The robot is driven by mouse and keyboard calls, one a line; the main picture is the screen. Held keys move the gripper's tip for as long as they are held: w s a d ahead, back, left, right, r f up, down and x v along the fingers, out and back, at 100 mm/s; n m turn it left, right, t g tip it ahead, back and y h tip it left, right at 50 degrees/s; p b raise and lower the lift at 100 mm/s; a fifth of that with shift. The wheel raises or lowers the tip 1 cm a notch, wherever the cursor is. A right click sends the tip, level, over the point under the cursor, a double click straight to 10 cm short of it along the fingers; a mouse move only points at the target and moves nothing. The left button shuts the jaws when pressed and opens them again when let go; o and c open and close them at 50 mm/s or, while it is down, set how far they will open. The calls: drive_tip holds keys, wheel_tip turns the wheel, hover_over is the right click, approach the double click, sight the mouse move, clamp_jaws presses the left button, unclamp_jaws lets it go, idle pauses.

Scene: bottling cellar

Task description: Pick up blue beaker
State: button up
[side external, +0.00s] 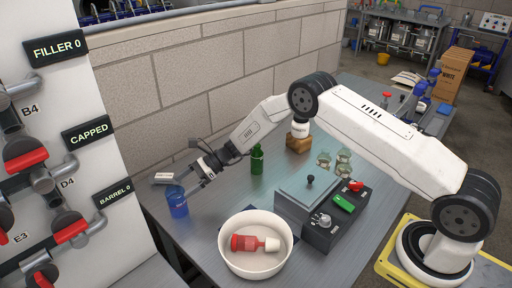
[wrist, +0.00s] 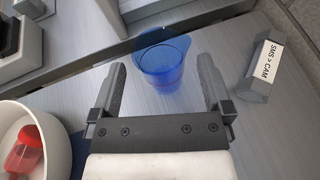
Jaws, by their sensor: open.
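The blue beaker (side external: 177,203) stands upright on the grey table near its left end in the side view. It is translucent, with a wide open rim. In the wrist view the beaker (wrist: 160,62) is ahead of and between the fingers, slightly beyond their tips. My gripper (side external: 196,187) is open and empty beside the beaker in the side view. In the wrist view my gripper (wrist: 161,75) has its two dark fingers spread wider than the beaker. No contact between fingers and beaker is clear.
A grey block labelled SMS > CAM (wrist: 264,68) lies right of the beaker. A white bowl (side external: 228,258) holds a red bottle (side external: 250,243). A green bottle (side external: 257,160) and a black control box (side external: 335,217) stand farther right. The valve panel (side external: 60,130) is at left.

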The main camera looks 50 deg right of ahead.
sight(167, 198)
drive_tip(key=shift+x, duration=2.25)
drive_tip(key=shift+s, duration=0.15)
drive_tip(key=c, duration=1)
drive_tip(key=shift+c, duration=0.2)
drive_tip(key=shift+r, duration=0.1)
